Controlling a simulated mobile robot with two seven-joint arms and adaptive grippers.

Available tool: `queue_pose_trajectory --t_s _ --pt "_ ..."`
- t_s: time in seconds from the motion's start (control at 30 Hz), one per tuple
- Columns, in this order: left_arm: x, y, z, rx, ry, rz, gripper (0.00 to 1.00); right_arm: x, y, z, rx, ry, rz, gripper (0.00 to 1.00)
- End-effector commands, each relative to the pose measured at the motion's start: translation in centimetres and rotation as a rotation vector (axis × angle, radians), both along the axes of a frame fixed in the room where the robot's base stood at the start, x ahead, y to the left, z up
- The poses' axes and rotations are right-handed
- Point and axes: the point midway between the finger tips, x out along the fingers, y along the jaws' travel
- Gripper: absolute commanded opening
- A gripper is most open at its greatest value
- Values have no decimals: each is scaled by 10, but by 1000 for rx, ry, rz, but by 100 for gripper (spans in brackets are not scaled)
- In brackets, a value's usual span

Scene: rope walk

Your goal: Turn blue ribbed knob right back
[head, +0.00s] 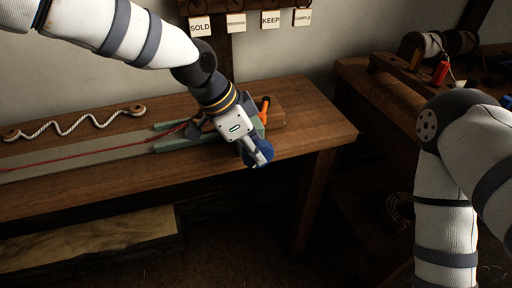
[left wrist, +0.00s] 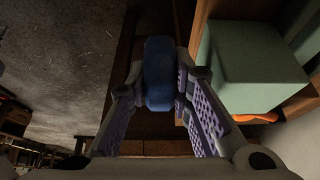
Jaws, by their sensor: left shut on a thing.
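The blue ribbed knob (head: 262,154) shows in the head view at the front of the green device on the bench, partly covered by my left gripper (head: 256,150). In the left wrist view the knob (left wrist: 159,74) stands between the two fingers of my left gripper (left wrist: 160,88), which are closed on its sides. Its ribs are too dark to make out. My right arm comes in at the right of the head view, but its gripper is out of the picture.
The green device (head: 185,143) sits on the wooden bench (head: 318,128) with an orange handle (head: 265,107) beside my gripper. A red rope (head: 95,152) runs left from it. A white rope (head: 75,124) lies behind. Hanging tags and a side bench with spools (head: 420,45) stand behind.

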Motion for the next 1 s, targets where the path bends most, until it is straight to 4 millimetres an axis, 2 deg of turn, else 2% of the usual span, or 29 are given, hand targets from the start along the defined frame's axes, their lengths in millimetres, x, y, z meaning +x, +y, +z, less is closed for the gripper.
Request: queue_pose_trajectory --t_s 0.4,0.9,0.93,1.0 --pt "-1 2 -2 -164 -52 0 0 1 0 1 0 -5 0 0" --pt "-1 2 -2 -183 -59 -1 0 1 0 1 0 -5 0 0" --pt "-1 2 -2 -183 -59 -1 22 1 0 1 0 -5 0 0" --pt "-1 2 -2 -182 -58 -1 38 1 0 1 0 -5 0 0"
